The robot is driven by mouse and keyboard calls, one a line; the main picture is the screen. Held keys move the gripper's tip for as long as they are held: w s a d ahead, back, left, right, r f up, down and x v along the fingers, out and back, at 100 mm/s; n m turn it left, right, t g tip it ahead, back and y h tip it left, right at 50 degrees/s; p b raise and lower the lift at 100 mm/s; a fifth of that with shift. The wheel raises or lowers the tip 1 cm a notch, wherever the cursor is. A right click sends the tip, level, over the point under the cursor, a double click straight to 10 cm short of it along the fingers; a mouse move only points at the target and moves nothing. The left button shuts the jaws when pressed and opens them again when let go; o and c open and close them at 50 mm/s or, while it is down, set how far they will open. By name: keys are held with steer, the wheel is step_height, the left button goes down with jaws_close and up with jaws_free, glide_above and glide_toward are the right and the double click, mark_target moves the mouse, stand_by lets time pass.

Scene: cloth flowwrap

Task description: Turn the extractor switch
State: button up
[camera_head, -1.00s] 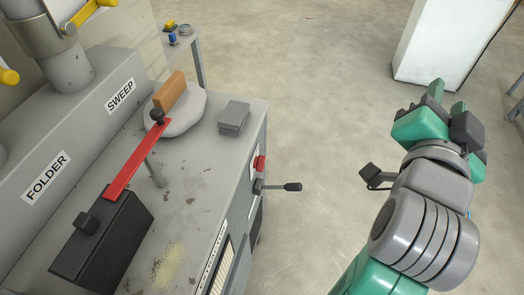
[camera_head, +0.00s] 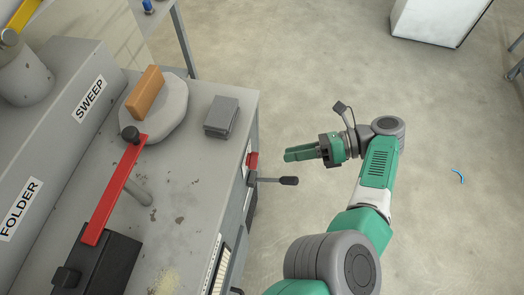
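A red switch (camera_head: 252,160) is on the right side face of the grey machine, near its top edge. Just below it a dark lever handle (camera_head: 288,181) sticks out to the right on a grey rod. I cannot tell from the picture which of these is the extractor switch, as no label for it can be read. My gripper (camera_head: 290,155) is to the right of the red switch and a little above the lever handle in the picture, apart from both. Its green fingers point left toward the machine. The gap between the fingers is not clear.
The machine top (camera_head: 185,215) carries a red bar (camera_head: 115,190), a grey round disc with an orange block (camera_head: 145,92), and a dark grey block (camera_head: 221,117). A white cabinet (camera_head: 435,20) stands at the back right. A small blue strip (camera_head: 458,175) lies on the floor. Open floor surrounds my arm.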

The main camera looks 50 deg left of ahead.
mark_target(254, 160)
steer(key=p+x, duration=0.2)
steer(key=x, duration=0.5)
steer(key=shift+s+a, duration=0.2)
steer(key=shift+s, duration=0.05)
steer(key=shift+f, duration=0.1)
jaws_close()
